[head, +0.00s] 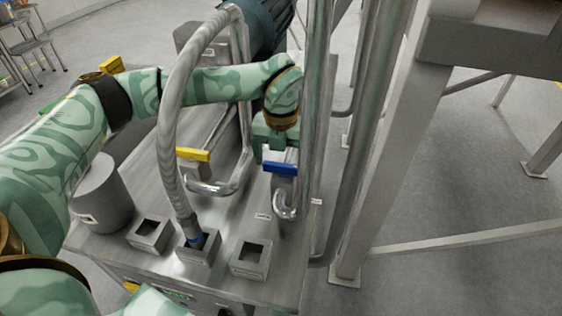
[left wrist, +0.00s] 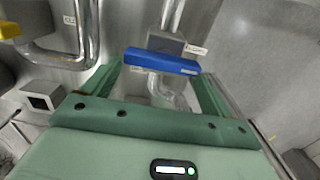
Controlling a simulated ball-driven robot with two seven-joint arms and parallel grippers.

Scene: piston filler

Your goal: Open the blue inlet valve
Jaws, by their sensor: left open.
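The blue inlet valve handle (head: 281,168) is a flat blue bar on a grey valve body with a curved metal pipe below it, right of the machine's middle. In the left wrist view the blue handle (left wrist: 160,62) lies crosswise at the level of the fingertips. My left gripper (head: 272,150) is right at the handle, just above and behind it in the head view. In the wrist view its green fingers (left wrist: 160,72) are apart, one toward each end of the bar. I cannot tell whether they touch it. My right gripper is not in view.
A yellow valve handle (head: 193,154) is left of the blue one. A thick grey hose (head: 168,130) arches in front of my left arm. Vertical metal pipes (head: 318,100) stand close to the gripper's right. Square sockets (head: 250,258) and a grey cylinder (head: 102,196) stand on the metal top.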

